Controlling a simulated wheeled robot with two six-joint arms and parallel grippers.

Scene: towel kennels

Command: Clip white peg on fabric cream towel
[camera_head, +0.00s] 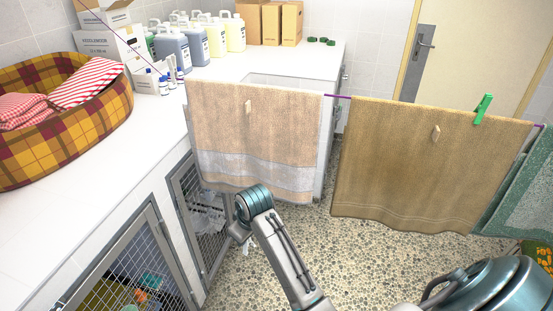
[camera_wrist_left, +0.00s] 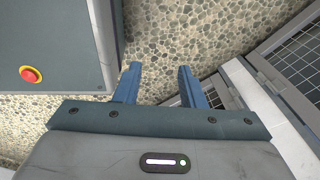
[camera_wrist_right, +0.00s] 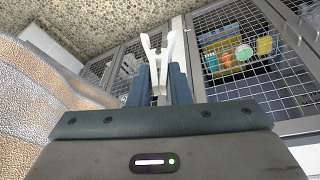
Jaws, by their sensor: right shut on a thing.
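The cream towel (camera_head: 255,130), peach-beige with a pale grey band near its hem, hangs over the purple line at centre left. Its folds fill the left of the right wrist view (camera_wrist_right: 50,95). My right gripper (camera_wrist_right: 161,80) is shut on the white peg (camera_wrist_right: 158,55), whose two prongs point away from the fingers and stand apart. In the head view this gripper (camera_head: 238,232) is low, just below the towel's hem by the cage door, and the peg (camera_head: 245,248) shows only as a small white bit. My left gripper (camera_wrist_left: 158,70) is open and empty above the pebbled floor; I cannot see it in the head view.
A brown towel (camera_head: 400,170) with a green peg (camera_head: 483,108) hangs to the right, a green towel (camera_head: 525,190) beyond. Small tan pieces are on both nearer towels. Wire cage doors (camera_head: 135,265) stand below the white counter (camera_head: 95,195), which holds a plaid basket (camera_head: 75,125).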

